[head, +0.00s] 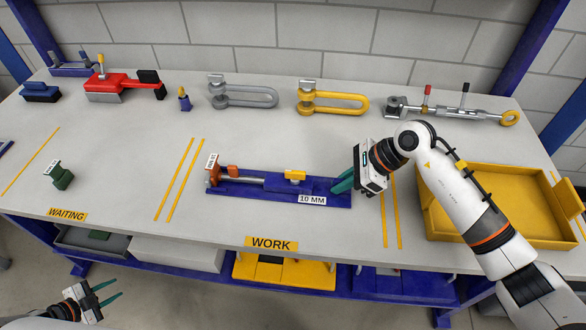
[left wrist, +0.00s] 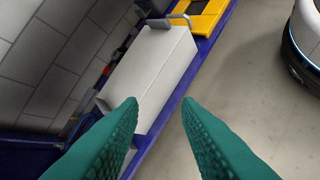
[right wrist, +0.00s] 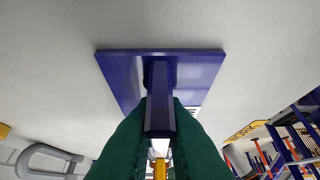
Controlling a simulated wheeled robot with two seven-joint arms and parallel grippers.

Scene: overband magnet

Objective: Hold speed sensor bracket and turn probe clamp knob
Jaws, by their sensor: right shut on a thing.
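The blue speed sensor bracket (head: 330,198) lies on the table behind the WORK label. It carries an orange block (head: 213,172), a silver rod and a yellow knob (head: 295,175); a 10 MM tag is on its front. My right gripper (head: 343,184) is shut on the bracket's right end. In the right wrist view, its green fingers (right wrist: 160,135) close on a blue bar (right wrist: 160,100) in front of a blue plate (right wrist: 205,68). Yellow shows behind the fingers, mostly hidden. My left gripper (head: 108,292) is open and empty, low in front of the table; its fingers (left wrist: 160,115) are apart.
A yellow tray (head: 450,232) stands at the right, under my right arm. Shackles (head: 335,103), a red tool (head: 108,86) and a turnbuckle (head: 455,112) line the back. A small green part (head: 61,178) is at the left.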

